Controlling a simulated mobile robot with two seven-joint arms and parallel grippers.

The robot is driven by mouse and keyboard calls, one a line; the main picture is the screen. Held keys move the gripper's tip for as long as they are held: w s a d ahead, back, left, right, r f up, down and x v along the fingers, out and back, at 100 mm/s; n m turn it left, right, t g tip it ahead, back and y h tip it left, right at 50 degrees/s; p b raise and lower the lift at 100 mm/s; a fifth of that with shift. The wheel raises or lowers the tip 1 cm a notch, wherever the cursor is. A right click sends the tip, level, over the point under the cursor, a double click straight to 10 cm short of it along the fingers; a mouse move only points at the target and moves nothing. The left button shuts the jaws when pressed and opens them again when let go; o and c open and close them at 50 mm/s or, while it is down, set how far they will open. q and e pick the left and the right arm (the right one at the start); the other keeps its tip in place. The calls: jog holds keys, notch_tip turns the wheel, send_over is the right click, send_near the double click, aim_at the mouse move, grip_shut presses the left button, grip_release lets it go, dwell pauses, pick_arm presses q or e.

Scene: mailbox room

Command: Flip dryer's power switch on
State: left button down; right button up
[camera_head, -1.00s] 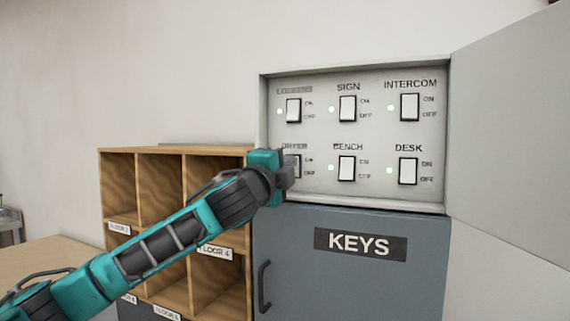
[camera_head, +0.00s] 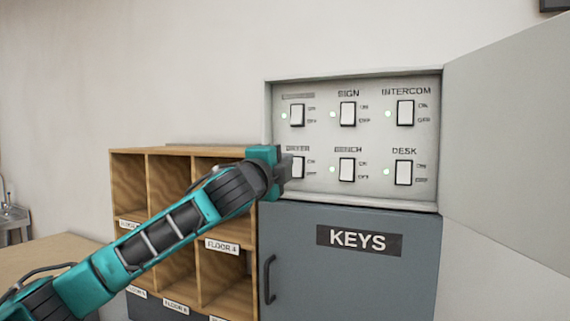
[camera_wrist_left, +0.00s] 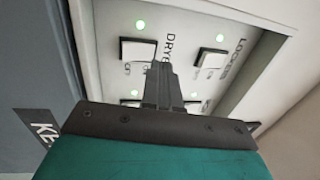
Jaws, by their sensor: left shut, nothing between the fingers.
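The dryer switch (camera_head: 298,167) is the lower left white rocker on the grey switch panel (camera_head: 324,139). My left gripper (camera_head: 289,166) is shut and empty at this switch and covers its left side in the head view. In the wrist view the dryer switch (camera_wrist_left: 137,50) shows beside the DRYER label (camera_wrist_left: 168,42), with a lit green light (camera_wrist_left: 140,25). The shut fingertips (camera_wrist_left: 160,66) overlap the switch's label-side edge there; I cannot tell whether they touch. My right gripper is out of view.
Sign (camera_head: 347,113), intercom (camera_head: 405,113), bench (camera_head: 346,169) and desk (camera_head: 403,172) switches share the recessed panel. Its open door (camera_head: 505,150) stands at the right. A KEYS cabinet (camera_head: 350,275) lies below, and wooden pigeonholes (camera_head: 183,151) at the left.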

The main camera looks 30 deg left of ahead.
pick_arm(q)
jog(key=s+r+b, duration=0.1)
jog(key=s+r, duration=0.1)
jog(key=s, duration=0.8)
jog(key=shift+d, duration=0.3)
jog(key=shift+s, duration=0.1)
